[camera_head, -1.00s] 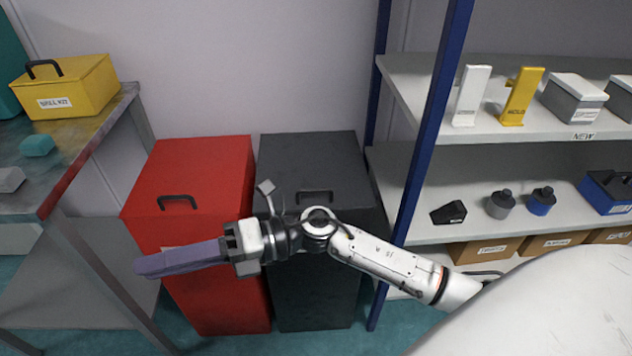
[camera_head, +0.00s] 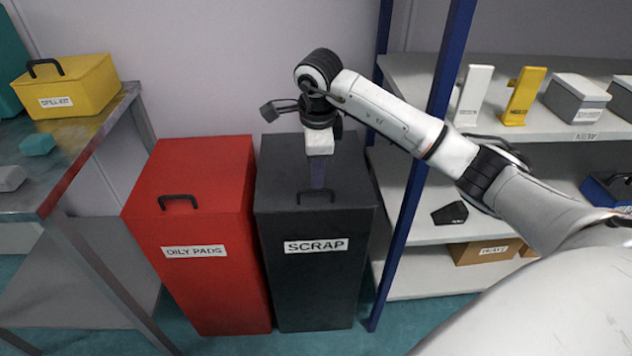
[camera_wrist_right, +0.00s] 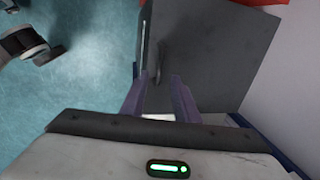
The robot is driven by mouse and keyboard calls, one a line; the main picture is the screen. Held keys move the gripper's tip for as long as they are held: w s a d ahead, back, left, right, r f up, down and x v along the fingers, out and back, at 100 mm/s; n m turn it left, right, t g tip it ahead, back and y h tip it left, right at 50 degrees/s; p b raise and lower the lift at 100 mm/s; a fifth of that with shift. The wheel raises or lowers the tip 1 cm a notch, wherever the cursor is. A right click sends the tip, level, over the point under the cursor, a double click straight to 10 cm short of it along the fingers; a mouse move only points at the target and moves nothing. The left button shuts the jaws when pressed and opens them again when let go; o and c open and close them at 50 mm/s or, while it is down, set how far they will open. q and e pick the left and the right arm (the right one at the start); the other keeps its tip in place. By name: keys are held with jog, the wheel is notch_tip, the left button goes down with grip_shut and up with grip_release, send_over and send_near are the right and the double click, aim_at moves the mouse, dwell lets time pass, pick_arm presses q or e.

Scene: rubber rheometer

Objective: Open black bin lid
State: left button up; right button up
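The black bin (camera_head: 310,270), labelled SCRAP, stands upright on the floor in the head view. Its lid (camera_head: 348,175) looks closed and has a dark handle (camera_head: 329,193) near the front edge. My right gripper (camera_head: 316,186) points down over the lid, its fingertips close to the handle; I cannot tell whether they touch it. In the right wrist view its two purple-grey fingers (camera_wrist_right: 158,80) are apart. There the handle (camera_wrist_right: 160,58) shows just past the fingertips, against the grey lid (camera_wrist_right: 210,60). My left gripper is not in view.
A red bin (camera_head: 195,290) labelled OILY PADS stands close on the left. A blue shelf post (camera_head: 405,215) and loaded shelves are close on the right. A wall is behind. A metal table (camera_head: 85,140) with a yellow box (camera_head: 75,88) is at far left.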

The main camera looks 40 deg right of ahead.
jog(key=f, duration=0.3)
jog(key=w+f, duration=0.1)
jog(key=f, duration=0.1)
jog(key=shift+d, duration=0.2)
jog(key=shift+r, duration=0.1)
grip_shut()
